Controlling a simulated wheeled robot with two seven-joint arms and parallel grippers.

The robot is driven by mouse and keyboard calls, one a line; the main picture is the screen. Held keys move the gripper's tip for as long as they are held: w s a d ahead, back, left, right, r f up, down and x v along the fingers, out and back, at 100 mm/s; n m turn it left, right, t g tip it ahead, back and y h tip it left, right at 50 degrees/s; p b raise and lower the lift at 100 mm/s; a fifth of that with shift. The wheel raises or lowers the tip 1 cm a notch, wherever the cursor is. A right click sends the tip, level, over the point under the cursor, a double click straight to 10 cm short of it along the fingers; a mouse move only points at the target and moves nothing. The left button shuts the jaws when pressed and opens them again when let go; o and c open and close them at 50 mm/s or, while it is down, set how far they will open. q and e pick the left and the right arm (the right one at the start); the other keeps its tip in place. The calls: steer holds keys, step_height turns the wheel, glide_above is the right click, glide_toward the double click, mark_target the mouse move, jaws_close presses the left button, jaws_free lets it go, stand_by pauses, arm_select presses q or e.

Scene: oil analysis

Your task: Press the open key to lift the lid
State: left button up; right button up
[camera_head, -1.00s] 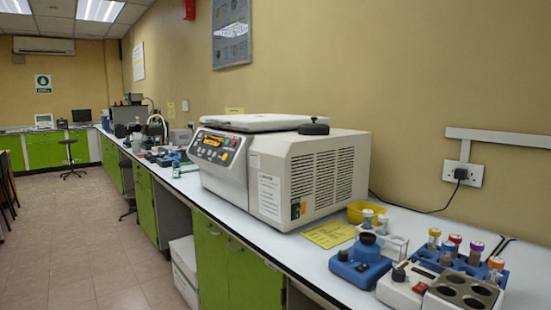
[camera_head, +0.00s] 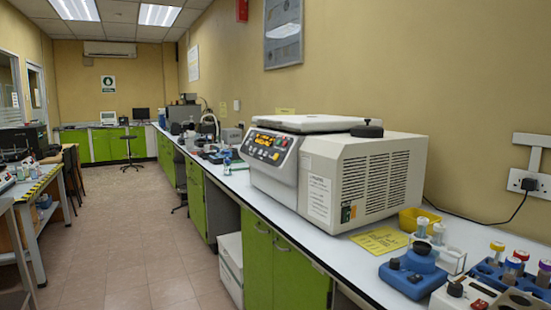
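A large off-white benchtop machine, which looks like a centrifuge (camera_head: 318,185), stands on the white bench in the head view. Its flat lid (camera_head: 310,123) lies on top and looks closed. A dark control panel (camera_head: 269,146) with a lit yellow-orange display and several small keys is on its front left face. The open key cannot be told apart from the other keys at this size. Neither of my grippers is in view.
A blue device (camera_head: 413,272), a yellow bowl (camera_head: 420,217) and a tube rack (camera_head: 517,276) stand on the bench right of the machine. A yellow sheet (camera_head: 379,240) lies beside it. The tiled floor (camera_head: 140,240) is clear left of the green cabinets (camera_head: 284,268).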

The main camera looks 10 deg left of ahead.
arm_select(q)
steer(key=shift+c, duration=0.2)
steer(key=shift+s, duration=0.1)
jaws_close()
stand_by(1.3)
